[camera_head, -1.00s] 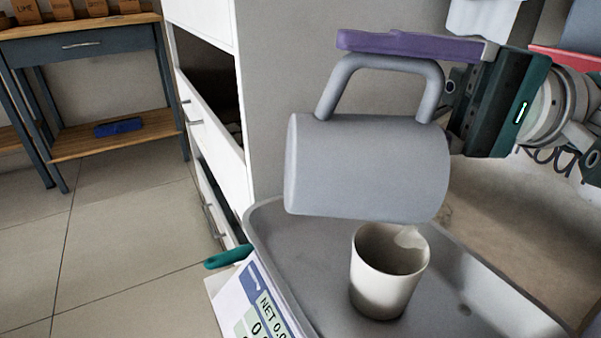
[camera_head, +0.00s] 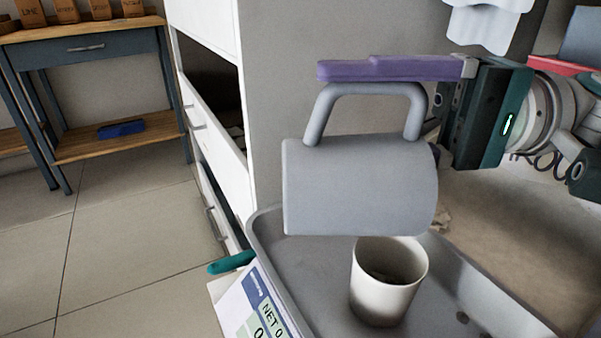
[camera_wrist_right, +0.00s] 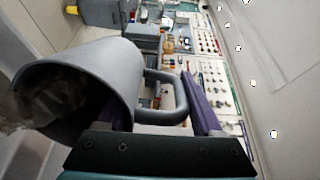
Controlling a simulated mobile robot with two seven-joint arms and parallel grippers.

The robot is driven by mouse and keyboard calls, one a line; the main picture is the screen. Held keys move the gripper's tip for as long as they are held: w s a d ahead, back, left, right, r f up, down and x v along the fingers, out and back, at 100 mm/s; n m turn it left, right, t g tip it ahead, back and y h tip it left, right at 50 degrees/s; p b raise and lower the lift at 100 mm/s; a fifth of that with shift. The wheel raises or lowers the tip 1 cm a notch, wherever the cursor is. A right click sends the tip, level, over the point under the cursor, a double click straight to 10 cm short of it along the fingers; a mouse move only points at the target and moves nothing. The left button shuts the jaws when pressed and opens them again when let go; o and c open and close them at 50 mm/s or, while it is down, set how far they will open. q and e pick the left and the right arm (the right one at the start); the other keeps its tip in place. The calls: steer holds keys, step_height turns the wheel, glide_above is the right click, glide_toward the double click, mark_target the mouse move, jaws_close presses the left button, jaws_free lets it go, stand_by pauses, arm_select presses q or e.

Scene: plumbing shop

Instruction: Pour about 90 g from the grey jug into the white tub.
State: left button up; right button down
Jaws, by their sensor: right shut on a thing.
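The grey jug (camera_head: 360,185) is held on its side above the white tub (camera_head: 388,283). My right gripper (camera_head: 395,70) is shut on the jug's handle, with a purple finger along its top. In the right wrist view the jug (camera_wrist_right: 110,75) has its mouth to the left, with grey-brown contents inside reaching the mouth. The tub stands upright in a grey tray (camera_head: 285,262), with some dark contents visible low inside. No stream shows between jug and tub. My left gripper is not in view.
Tan crumbs (camera_head: 442,220) show right of the jug's end. White drawers (camera_head: 208,125) stand behind, left.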

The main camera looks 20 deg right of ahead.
steer(key=shift+s+d+r, duration=0.1)
steer(key=shift+d, duration=0.1)
stand_by(0.5)
steer(key=shift+s+d+r+y+b, duration=0.1)
steer(key=shift+d+y+b, duration=0.2)
steer(key=shift+b, duration=0.2)
steer(key=shift+s+d+r+b, duration=0.1)
steer(key=shift+d+r+b, duration=0.05)
steer(key=shift+d+b, duration=0.15)
stand_by(0.7)
